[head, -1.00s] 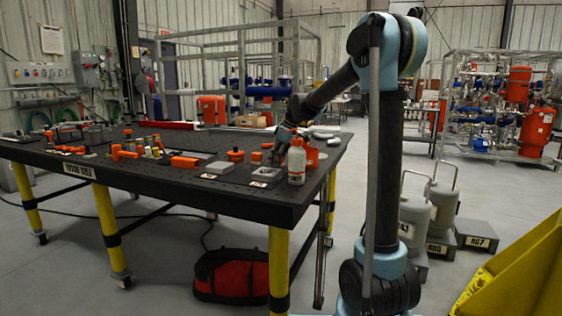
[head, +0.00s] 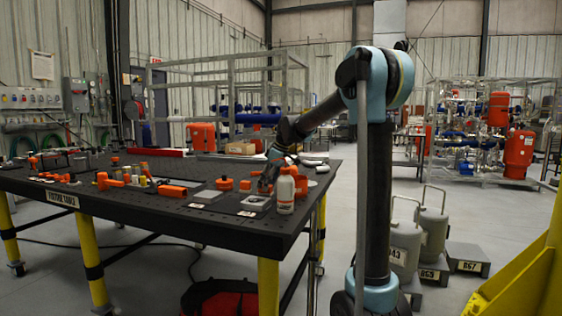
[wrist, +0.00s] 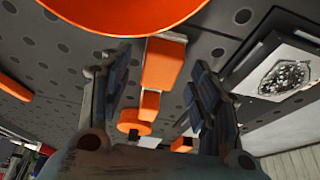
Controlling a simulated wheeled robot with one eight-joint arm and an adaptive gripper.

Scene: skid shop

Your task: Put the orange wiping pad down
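My gripper (wrist: 158,95) points down at the tabletop, its two dark fingers well apart and nothing touching both. In the head view my gripper (head: 266,183) is low over the table's right part, just left of a white bottle. In the wrist view an orange block (wrist: 163,65) shows in the gap between the fingers, with clearance on both sides; it looks to lie on the table. I cannot tell whether this block is the wiping pad. A large orange rounded thing (wrist: 130,12) fills the top edge of the wrist view.
The dark perforated table (head: 150,215) carries several orange parts, an orange knob (head: 225,183) and a grey plate (head: 256,203) near my gripper. The white bottle (head: 286,192) stands close on the right. Grey canisters (head: 404,245) and a yellow frame (head: 525,275) stand on the floor at right.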

